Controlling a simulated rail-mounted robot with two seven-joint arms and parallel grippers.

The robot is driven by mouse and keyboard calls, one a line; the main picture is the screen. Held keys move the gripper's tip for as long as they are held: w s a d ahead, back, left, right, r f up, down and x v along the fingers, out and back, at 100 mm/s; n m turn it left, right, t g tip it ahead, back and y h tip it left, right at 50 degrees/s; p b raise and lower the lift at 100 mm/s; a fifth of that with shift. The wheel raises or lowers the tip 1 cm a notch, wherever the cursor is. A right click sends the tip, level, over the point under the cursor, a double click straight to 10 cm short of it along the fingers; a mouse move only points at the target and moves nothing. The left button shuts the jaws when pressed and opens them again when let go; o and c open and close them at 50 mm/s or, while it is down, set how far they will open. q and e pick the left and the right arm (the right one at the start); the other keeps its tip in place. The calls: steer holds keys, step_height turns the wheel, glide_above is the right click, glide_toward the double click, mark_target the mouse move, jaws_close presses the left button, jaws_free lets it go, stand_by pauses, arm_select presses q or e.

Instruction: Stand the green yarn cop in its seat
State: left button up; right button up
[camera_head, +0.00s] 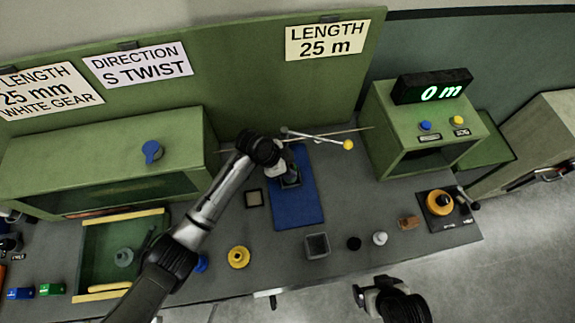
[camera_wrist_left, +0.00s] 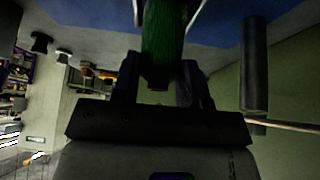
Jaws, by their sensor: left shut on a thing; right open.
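The green yarn cop (camera_wrist_left: 163,40) is between the two fingers of my left gripper (camera_wrist_left: 160,85) in the left wrist view. The gripper is shut on it. In the head view my left gripper (camera_head: 287,178) is over the blue mat (camera_head: 298,213), and the arm and hand hide most of the cop there. I cannot tell whether the cop touches anything below. A grey square holder with a recess (camera_head: 317,246) stands in front of the mat; I cannot tell whether it is the seat. My right gripper (camera_head: 366,294) is open and empty off the table's front edge.
A thin rod with a yellow ball end (camera_head: 347,145) lies behind the left gripper. A small square piece (camera_head: 254,198) lies left of the mat. A yellow gear (camera_head: 239,257), black (camera_head: 354,243) and white (camera_head: 380,238) pieces stand along the front. A green cabinet (camera_head: 425,130) is right.

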arm_select(q)
steer(key=o, duration=1)
steer(key=shift+f, duration=0.1)
steer(key=shift+c, duration=0.2)
steer(key=w+p+v, duration=0.1)
steer(key=v, duration=1.1)
steer(key=shift+s, duration=0.45)
